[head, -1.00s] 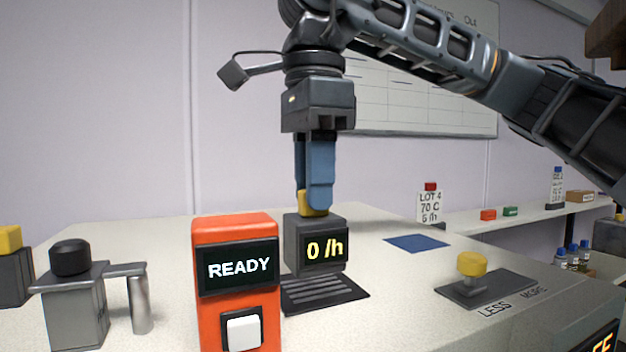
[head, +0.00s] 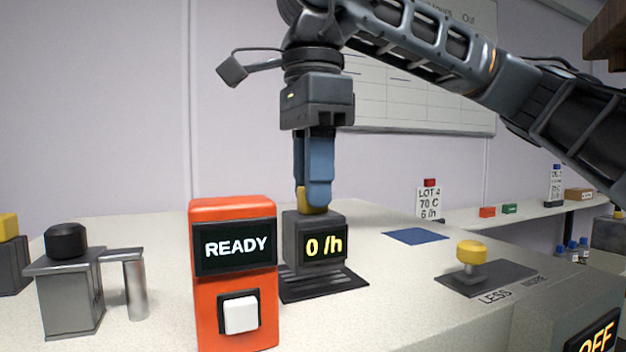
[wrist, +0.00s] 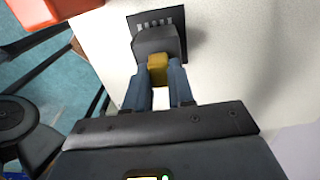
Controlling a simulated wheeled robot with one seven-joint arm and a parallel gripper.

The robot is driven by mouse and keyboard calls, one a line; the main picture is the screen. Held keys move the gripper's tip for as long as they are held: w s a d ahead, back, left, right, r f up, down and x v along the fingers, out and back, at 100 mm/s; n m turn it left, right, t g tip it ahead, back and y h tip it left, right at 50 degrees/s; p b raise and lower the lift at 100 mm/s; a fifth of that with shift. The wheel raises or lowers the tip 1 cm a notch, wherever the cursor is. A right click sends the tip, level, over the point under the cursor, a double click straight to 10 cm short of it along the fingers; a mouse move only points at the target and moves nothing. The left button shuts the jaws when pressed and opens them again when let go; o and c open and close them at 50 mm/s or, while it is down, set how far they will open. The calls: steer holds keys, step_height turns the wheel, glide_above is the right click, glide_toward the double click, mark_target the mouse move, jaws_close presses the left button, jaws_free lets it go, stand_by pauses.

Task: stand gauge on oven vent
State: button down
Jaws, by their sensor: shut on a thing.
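The gauge (head: 323,243) is a dark grey box with a yellow knob on top and a screen reading "0 /h". My gripper (head: 314,205) points straight down and is shut on the gauge's yellow knob. The gauge is upright over the black slotted oven vent (head: 320,285), at its back part; I cannot tell for certain whether its base touches the vent. In the wrist view the yellow knob (wrist: 158,70) sits between my blue fingers, and the vent (wrist: 158,20) shows beyond the gauge.
An orange READY box (head: 234,310) with a white button stands close at the left front. A grey device with a black knob (head: 66,241) is further left. A yellow knob on a LESS/MORE plate (head: 472,252) is at the right. A blue mat (head: 416,236) lies behind on the table.

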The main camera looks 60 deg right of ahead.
steer(key=shift+f, duration=0.1)
steer(key=shift+f+b, duration=0.5)
steer(key=shift+b, duration=0.1)
steer(key=c, duration=0.9)
jaws_free()
steer(key=shift+r, duration=0.1)
steer(key=shift+r+p, duration=1.9)
steer(key=shift+r, duration=1.05)
